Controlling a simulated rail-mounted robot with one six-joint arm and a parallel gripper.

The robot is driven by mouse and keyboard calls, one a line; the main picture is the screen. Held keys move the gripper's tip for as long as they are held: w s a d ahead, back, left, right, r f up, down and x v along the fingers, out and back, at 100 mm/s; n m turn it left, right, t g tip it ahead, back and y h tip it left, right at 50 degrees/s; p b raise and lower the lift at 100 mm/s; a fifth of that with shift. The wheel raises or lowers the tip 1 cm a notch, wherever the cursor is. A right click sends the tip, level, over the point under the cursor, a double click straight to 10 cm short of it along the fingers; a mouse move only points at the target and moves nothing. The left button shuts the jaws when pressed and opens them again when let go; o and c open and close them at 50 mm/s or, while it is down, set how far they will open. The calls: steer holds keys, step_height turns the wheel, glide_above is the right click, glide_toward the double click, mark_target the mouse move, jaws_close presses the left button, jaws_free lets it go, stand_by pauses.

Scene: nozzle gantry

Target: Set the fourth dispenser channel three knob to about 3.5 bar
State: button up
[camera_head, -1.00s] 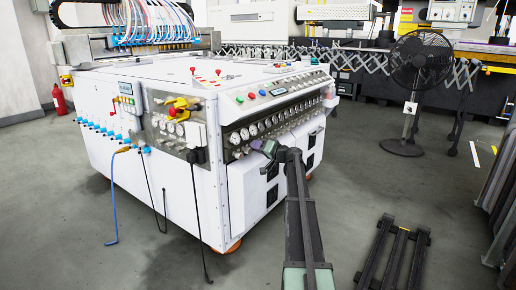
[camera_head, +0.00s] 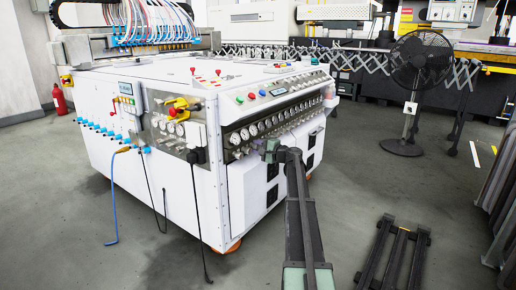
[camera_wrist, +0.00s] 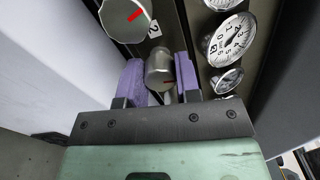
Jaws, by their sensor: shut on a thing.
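In the wrist view my gripper (camera_wrist: 159,63) has its two purple fingers on either side of a small silver knob (camera_wrist: 157,76) with a red mark, and is shut on it. A larger-looking silver knob (camera_wrist: 123,18) with a red mark lies above, beside a label "2" (camera_wrist: 155,28). A round white gauge (camera_wrist: 230,39) stands to the right; I cannot read its needle surely. In the head view my gripper (camera_head: 270,149) is at the front panel of the white machine (camera_head: 110,80), near a row of gauges (camera_head: 265,127). My arm hides the knob there.
A black fan (camera_head: 420,60) stands at the back right, and a dark metal frame (camera_head: 395,255) lies on the floor. The floor between them is clear.

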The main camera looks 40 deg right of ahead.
steer(key=m, duration=0.3)
steer(key=shift+s+m, duration=0.1)
steer(key=shift+m, duration=2)
steer(key=o, duration=0.6)
steer(key=shift+o, duration=0.2)
steer(key=v, duration=1.1)
